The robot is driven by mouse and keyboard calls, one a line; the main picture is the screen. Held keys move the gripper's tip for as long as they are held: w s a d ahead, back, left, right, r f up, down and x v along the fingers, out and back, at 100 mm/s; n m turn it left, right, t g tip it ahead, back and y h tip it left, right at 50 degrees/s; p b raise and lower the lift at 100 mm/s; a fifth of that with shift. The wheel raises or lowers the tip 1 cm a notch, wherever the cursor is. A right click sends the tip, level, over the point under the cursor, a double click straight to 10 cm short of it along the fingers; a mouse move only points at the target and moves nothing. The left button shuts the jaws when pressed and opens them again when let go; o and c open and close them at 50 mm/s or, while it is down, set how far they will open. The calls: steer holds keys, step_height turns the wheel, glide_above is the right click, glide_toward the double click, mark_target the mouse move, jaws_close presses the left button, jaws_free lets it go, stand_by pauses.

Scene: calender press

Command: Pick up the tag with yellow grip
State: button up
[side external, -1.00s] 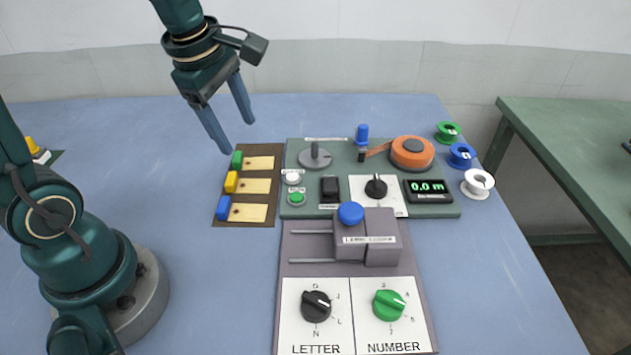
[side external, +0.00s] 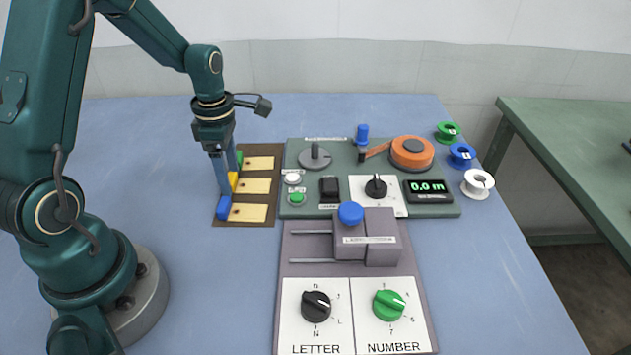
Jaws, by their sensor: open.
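The tag with yellow grip (side external: 254,186) lies in the middle of a brown board (side external: 276,218), its pale plate to the right of the yellow block. My gripper (side external: 231,188) points down over the left side of the board, its blue fingers at the yellow grip and partly hiding it. The fingers are open; I cannot tell whether they touch the grip. The tag with green grip (side external: 258,163) lies behind it, its grip partly hidden by the fingers. The tag with blue grip (side external: 247,212) lies in front, close to the fingertips.
A green panel (side external: 440,211) with knobs, a 0.0 m display and an orange reel (side external: 412,153) stands right of the board. A grey press (side external: 366,238) with LETTER and NUMBER dials is in front of it. Spools stand at the right edge.

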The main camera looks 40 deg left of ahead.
jaws_close()
